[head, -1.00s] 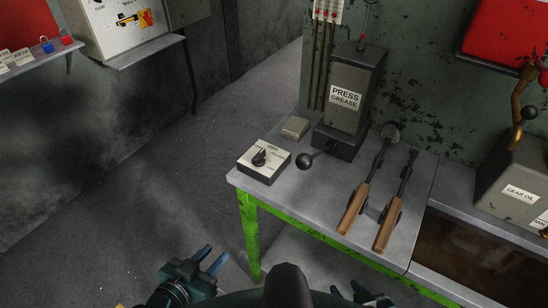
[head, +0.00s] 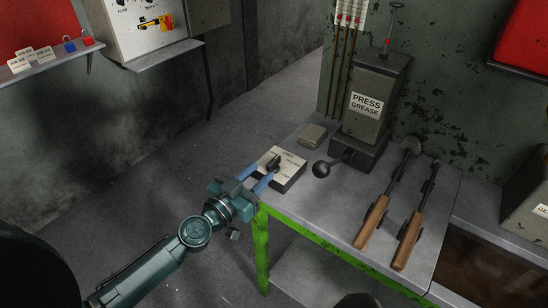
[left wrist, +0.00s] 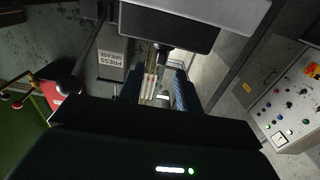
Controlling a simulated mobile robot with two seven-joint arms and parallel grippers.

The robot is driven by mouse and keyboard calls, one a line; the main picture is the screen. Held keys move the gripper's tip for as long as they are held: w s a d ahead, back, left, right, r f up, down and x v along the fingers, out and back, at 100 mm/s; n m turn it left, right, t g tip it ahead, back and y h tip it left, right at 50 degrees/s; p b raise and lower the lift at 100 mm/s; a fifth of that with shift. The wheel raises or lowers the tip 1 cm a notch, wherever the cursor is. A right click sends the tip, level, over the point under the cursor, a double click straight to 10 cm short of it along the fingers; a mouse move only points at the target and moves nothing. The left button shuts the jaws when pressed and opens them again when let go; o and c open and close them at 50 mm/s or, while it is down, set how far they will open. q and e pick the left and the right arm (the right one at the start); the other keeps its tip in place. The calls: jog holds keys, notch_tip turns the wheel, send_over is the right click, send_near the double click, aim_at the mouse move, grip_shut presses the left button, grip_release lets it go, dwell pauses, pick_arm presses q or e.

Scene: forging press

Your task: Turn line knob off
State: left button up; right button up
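The line knob is a black pointer knob (head: 274,163) on a small pale box (head: 290,178) at the table's left corner. The labels on the box are too small to read surely. In the head view my left gripper (head: 261,175) is at the box's near left side, with its two blue fingers apart and pointing at the knob. It looks empty, and I cannot tell if it touches the knob. In the left wrist view the open fingers (left wrist: 160,88) show, with a dark block and stub just beyond them. My right gripper is not in view.
Two wooden-handled tools (head: 390,215) lie on the table (head: 335,205). A control panel (head: 150,25) is on the left wall. The floor left is clear.

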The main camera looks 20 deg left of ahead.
aim_at(267, 166)
pick_arm(q)
jog(key=x, duration=0.6)
jog(key=shift+w, duration=0.2)
grip_shut()
